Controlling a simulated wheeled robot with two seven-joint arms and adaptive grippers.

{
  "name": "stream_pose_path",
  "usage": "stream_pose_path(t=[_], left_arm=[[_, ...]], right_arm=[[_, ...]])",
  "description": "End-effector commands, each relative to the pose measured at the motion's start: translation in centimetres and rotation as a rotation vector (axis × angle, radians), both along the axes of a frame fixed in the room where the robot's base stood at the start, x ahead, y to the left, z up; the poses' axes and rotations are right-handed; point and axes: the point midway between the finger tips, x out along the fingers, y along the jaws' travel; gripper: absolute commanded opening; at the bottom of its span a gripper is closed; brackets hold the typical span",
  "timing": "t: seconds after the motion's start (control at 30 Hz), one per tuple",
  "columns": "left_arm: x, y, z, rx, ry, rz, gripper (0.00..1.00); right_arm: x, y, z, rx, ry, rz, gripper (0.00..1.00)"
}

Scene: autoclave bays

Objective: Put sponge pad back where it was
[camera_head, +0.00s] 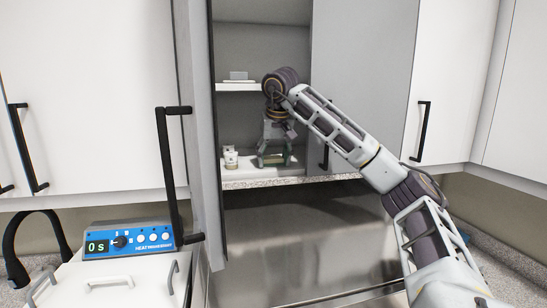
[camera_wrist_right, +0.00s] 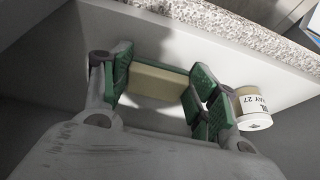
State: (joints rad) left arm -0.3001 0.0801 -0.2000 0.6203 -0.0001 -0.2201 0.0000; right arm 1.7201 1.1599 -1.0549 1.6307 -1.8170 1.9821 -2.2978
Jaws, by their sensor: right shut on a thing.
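The sponge pad (camera_wrist_right: 158,82) is a pale yellow block in the right wrist view. My right gripper (camera_wrist_right: 158,85) is shut on it, with green finger pads at its two ends. In the head view my right gripper (camera_head: 275,158) points down inside the open cabinet, close over the white surface on its lower shelf (camera_head: 240,183). I cannot tell whether the pad touches that surface. The pad is not clearly visible in the head view. My left gripper is not in view.
A small labelled jar (camera_head: 231,160) stands left of my right gripper; it shows close beside one finger in the wrist view (camera_wrist_right: 252,108). A white item (camera_head: 238,76) sits on the upper shelf. The open cabinet door (camera_head: 200,120) is at the left. A blue-panelled heating device (camera_head: 128,241) stands below.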

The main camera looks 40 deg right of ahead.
Motion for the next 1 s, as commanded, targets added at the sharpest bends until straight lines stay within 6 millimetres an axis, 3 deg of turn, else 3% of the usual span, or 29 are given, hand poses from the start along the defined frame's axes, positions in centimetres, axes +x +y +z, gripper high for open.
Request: stream_pose_path(t=[0.03,0.07,0.2,0.63,1.0], left_arm=[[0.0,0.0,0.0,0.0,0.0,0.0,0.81],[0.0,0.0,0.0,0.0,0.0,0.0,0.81],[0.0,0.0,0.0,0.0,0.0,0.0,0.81],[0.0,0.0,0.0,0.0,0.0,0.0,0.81],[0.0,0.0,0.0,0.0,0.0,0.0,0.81]], right_arm=[[0.0,0.0,-0.1,0.0,0.0,0.0,0.5],[0.0,0.0,-0.1,0.0,0.0,-0.001,0.63],[0.0,0.0,-0.1,0.0,0.0,-0.001,0.81],[0.0,0.0,0.0,0.0,0.0,0.0,0.82],[-0.4,0.3,1.3,0.0,-0.002,0.0,0.82]])
